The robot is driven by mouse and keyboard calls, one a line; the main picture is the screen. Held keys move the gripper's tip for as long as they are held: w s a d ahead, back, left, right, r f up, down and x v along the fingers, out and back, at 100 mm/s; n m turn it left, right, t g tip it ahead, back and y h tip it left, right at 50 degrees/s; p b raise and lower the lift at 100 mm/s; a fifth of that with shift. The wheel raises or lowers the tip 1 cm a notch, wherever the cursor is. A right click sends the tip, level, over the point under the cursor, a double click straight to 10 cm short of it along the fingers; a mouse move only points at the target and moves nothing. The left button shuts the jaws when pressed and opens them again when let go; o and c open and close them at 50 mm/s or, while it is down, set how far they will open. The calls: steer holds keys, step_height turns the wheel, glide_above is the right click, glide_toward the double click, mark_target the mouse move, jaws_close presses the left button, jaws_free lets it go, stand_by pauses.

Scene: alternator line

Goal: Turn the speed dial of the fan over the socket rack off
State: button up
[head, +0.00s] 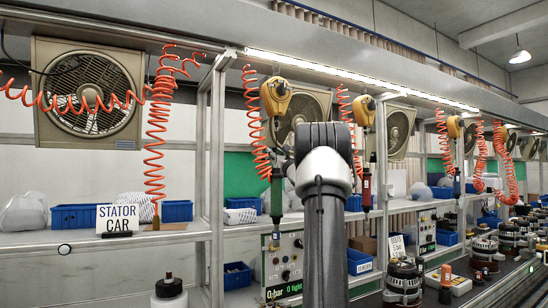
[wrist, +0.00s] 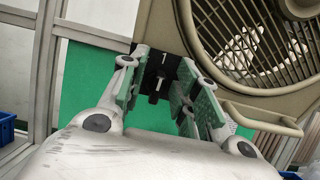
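The fan (head: 283,130) is a beige box with a round grille, behind my arm in the head view. It fills the upper right of the wrist view (wrist: 262,35). On its lower left edge in the wrist view is a black dial plate (wrist: 162,60) with a white numeral 1. The dark speed dial (wrist: 157,84), with a white mark, shows below that numeral. My gripper (wrist: 163,57) is open, its two green-padded fingers on either side of the dial plate. I cannot tell if they touch the dial.
A beige handle bar (wrist: 262,118) juts from the fan close to the right finger. A green panel (wrist: 85,85) and a grey post (wrist: 45,70) are at the left. Orange coiled hoses (head: 255,125) and hanging tools (head: 277,97) flank my arm in the head view.

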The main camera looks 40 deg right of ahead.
jaws_close()
steer(key=shift+n, duration=0.4)
steer(key=shift+w+a+f+n+y, duration=0.1)
steer(key=shift+a+n+y, duration=0.05)
steer(key=shift+n, duration=1.5)
steer(key=shift+w+a+f+n+y, duration=0.1)
steer(key=shift+a+n, duration=0.1)
steer(key=shift+n, duration=1.5)
steer(key=shift+a+f+n+y, duration=0.1)
steer(key=shift+a+n+y, duration=0.05)
steer(key=shift+n, duration=1.5)
jaws_free()
